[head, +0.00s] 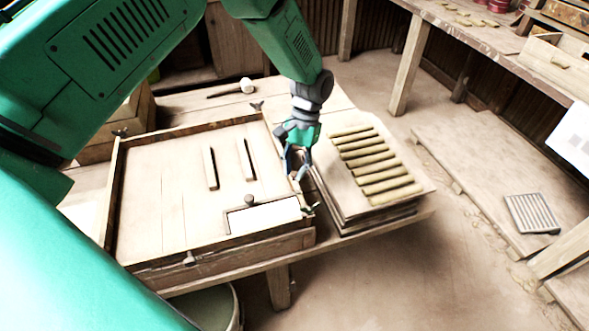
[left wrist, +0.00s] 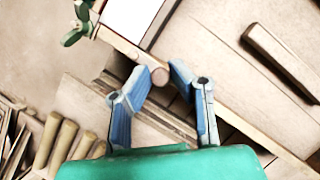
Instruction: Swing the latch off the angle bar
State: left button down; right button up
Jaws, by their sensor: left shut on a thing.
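The latch is a light wooden bar (left wrist: 122,46) with a round end (left wrist: 160,76), joined near a green wing nut (left wrist: 78,22). In the head view this wing nut (head: 310,209) stands at the box's right front corner. My left gripper (head: 300,168) is over the right rim of the box; in the left wrist view its blue fingers (left wrist: 158,74) are on both sides of the latch's round end. The thin dark angle bar (head: 228,222) borders a white panel (head: 265,217). Whether latch and bar touch is unclear. My right gripper is not in view.
Stacked boards with several clay rolls (head: 365,150) stand close on the right. A mallet (head: 246,86) lies behind.

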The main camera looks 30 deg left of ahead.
pick_arm(q)
jog(key=shift+w, duration=0.25)
jog(key=c, duration=1.5)
grip_release()
jog(key=shift+o, duration=0.2)
jog(key=shift+w+f, duration=0.15)
jog(key=shift+r, duration=0.35)
jog(key=v, duration=1.1)
jog(key=shift+w, duration=0.2)
jog(key=shift+r, duration=0.1)
